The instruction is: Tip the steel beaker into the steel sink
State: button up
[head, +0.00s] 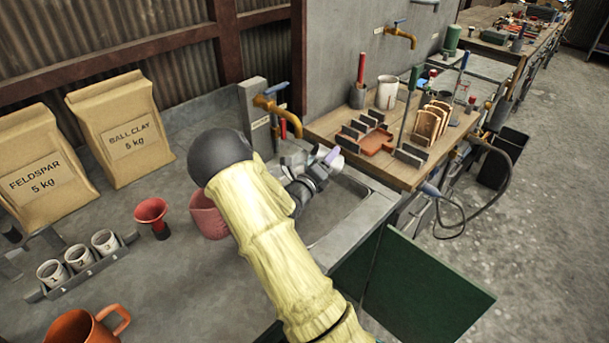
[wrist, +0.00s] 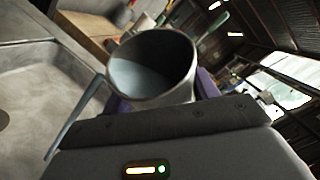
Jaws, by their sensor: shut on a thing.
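The steel beaker (wrist: 152,72) is held in my gripper (head: 322,165). In the wrist view its round mouth faces the camera, and a pale grey-blue content or inner surface shows inside. Purple finger pads show on both sides of it. In the head view only a small bright part of the beaker (head: 334,160) shows beyond my gripper. The steel sink (head: 345,200) lies below and around my gripper, partly hidden by my yellow-sleeved arm. Its basin (wrist: 45,85) shows at the left of the wrist view. I cannot tell the beaker's exact tilt.
A brass tap (head: 268,104) on a grey post stands behind the sink. A wooden bench (head: 330,125) with a rack and pots stands to the right. A pink bowl (head: 208,215), a red funnel (head: 151,212) and numbered cups (head: 78,258) stand left. A green panel (head: 415,285) is at the front right.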

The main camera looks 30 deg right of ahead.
jog(key=shift+s, duration=0.15)
jog(key=shift+a+n+t, duration=0.1)
jog(key=shift+n+t, duration=0.2)
jog(key=shift+n, duration=0.3)
jog(key=shift+f, duration=0.1)
jog(key=shift+f+n+t+h, duration=0.1)
jog(key=shift+n+t+h, duration=0.2)
jog(key=shift+n, duration=0.3)
jog(key=shift+f+p, duration=0.1)
jog(key=shift+p, duration=0.2)
jog(key=shift+w+a+f+n+t, duration=0.1)
jog(key=shift+w+n+t, duration=0.2)
jog(key=shift+n, duration=0.4)
